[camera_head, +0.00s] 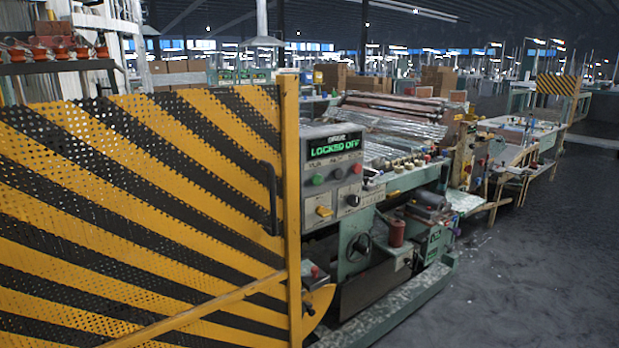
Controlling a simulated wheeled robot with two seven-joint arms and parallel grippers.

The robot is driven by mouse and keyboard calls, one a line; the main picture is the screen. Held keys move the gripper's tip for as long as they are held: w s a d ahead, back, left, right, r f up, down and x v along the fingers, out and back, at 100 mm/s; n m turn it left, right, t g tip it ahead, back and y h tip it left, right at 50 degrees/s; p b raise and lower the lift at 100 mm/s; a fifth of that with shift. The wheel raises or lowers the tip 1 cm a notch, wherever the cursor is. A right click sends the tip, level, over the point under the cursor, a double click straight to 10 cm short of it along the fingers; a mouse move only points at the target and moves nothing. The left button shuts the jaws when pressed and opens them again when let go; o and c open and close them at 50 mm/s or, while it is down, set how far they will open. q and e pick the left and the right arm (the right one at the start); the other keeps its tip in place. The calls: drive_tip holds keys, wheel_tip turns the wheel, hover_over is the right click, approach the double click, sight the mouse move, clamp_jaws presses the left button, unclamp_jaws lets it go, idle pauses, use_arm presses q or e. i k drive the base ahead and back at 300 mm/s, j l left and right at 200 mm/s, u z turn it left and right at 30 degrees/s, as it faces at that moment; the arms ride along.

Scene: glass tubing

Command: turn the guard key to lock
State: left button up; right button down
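A grey control panel (333,150) stands just right of the striped guard. Its display (335,147) shows "LOCKED OFF" in green letters. Below it are a green button (318,180), a pale button (339,174) and a red button (357,168). Lower down are a yellow switch-like part (323,211) and a dark knob (352,200). A small part sticks out at the panel's right side (371,185). I cannot tell which of these is the guard key, or how it is turned. Neither of my grippers is in view.
A yellow and black perforated guard (150,200) with a dark handle (272,198) fills the left side. A green machine (380,250) with tubing stands behind the panel. A small box with a red button (315,271) sits low by the guard post. Grey floor (530,270) is clear at right.

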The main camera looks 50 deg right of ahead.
sight(321, 211)
drive_tip(key=z, duration=1.6)
